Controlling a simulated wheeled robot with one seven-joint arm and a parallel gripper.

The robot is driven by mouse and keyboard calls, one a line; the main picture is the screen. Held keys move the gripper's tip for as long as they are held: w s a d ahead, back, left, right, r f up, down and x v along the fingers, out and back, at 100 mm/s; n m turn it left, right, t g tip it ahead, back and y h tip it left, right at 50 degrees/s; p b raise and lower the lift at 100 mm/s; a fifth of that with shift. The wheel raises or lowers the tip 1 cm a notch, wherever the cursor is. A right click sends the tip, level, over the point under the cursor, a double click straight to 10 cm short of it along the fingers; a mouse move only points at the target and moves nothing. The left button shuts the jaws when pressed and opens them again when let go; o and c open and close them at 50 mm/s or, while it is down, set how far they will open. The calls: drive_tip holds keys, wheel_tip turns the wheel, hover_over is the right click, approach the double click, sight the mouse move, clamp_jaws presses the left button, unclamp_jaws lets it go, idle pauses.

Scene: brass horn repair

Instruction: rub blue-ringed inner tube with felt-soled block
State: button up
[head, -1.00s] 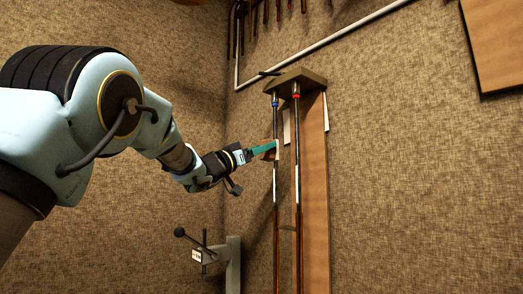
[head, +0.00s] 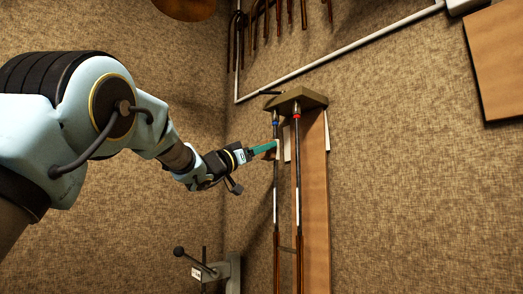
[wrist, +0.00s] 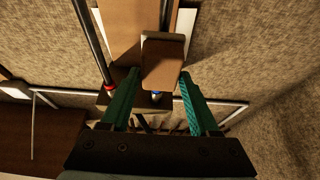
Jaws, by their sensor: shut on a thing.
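My gripper (head: 264,150) has green fingers, shut on the sides of a wooden block (wrist: 163,64). The block's pale felt edge (head: 277,150) lies against or very near the blue-ringed inner tube (head: 276,178), a little below its blue ring (head: 275,123). I cannot tell whether it presses. The tube hangs upright from a wooden bracket (head: 300,101). In the wrist view the block covers part of the tube, and the blue ring (wrist: 155,93) shows just past the block. The red-ringed tube (head: 297,160) hangs just to the right, apart from the block.
A wooden backboard (head: 316,190) stands behind the tubes on the fabric-covered wall. A grey clamp fixture (head: 222,270) stands below my gripper. Several brown tubes (head: 280,12) hang above a white pipe (head: 340,52).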

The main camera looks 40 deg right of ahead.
drive_tip(key=shift+r, duration=3.15)
wheel_tip(320, 180, down, 16)
drive_tip(key=b, duration=1.1)
drive_tip(key=shift+a, duration=0.1)
drive_tip(key=a+b, duration=0.1)
drive_tip(key=a, duration=0.5)
drive_tip(key=shift+b, duration=0.3)
drive_tip(key=shift+w, duration=0.15)
drive_tip(key=a, duration=0.3)
drive_tip(key=shift+b, duration=0.35)
drive_tip(key=shift+d, duration=0.15)
